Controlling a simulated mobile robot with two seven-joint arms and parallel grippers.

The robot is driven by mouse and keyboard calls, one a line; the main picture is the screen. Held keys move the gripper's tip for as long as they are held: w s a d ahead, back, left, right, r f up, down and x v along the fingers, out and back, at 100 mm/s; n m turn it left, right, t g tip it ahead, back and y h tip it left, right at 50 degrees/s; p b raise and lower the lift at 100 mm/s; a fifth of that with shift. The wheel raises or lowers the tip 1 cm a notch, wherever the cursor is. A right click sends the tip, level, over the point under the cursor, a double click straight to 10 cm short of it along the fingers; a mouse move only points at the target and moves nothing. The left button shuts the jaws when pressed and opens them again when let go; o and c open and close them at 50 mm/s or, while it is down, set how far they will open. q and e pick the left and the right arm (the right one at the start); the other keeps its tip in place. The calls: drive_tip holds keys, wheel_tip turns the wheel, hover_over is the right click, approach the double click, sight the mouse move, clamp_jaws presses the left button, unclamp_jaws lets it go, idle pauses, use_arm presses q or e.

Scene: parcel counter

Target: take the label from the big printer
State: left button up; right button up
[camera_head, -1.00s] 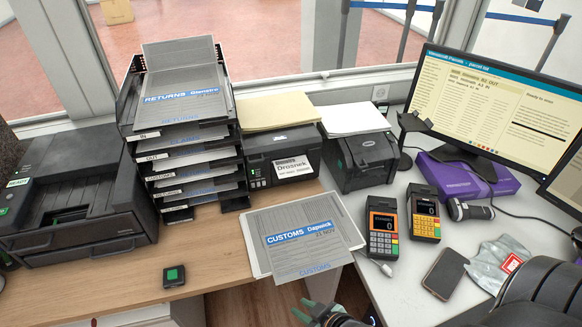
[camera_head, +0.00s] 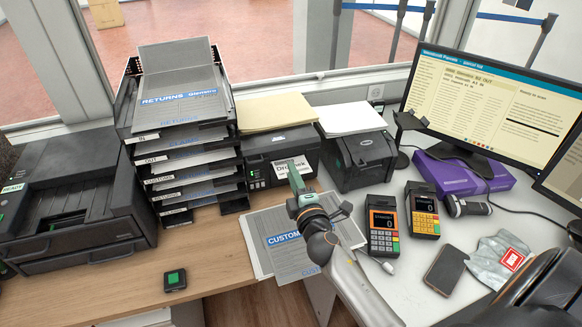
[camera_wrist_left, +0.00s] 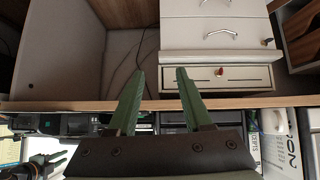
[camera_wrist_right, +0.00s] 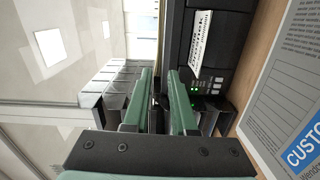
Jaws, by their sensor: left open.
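The big printer (camera_head: 262,158) is the dark one with a yellow paper stack on top, beside the tray tower. Its white label (camera_head: 300,168), with black print, sticks out of the front. In the right wrist view the label (camera_wrist_right: 202,38) lies to the right of the fingers (camera_wrist_right: 160,74), which are parted by a narrow gap and hold nothing. My left gripper (camera_wrist_left: 160,72) is open and empty, facing drawers under the counter.
A smaller printer (camera_head: 358,160) stands right of the big one. Customs papers (camera_head: 290,262) lie below my right gripper. The tray tower (camera_head: 182,140) rises to the left. Two card terminals (camera_head: 382,222) and a phone (camera_head: 444,270) are at right.

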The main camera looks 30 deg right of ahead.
drive_tip(key=w+d+f+b, duration=0.1)
drive_tip(key=w+f+b, duration=0.4)
drive_tip(key=f+b, duration=0.1)
drive_tip(key=shift+w+f+n+b, duration=0.2)
drive_tip(key=shift+f+n+b, duration=0.1)
drive_tip(key=shift+b, duration=0.3)
drive_tip(key=shift+d, duration=0.1)
drive_tip(key=shift+c, duration=0.3)
drive_tip(key=c, duration=0.3)
clamp_jaws()
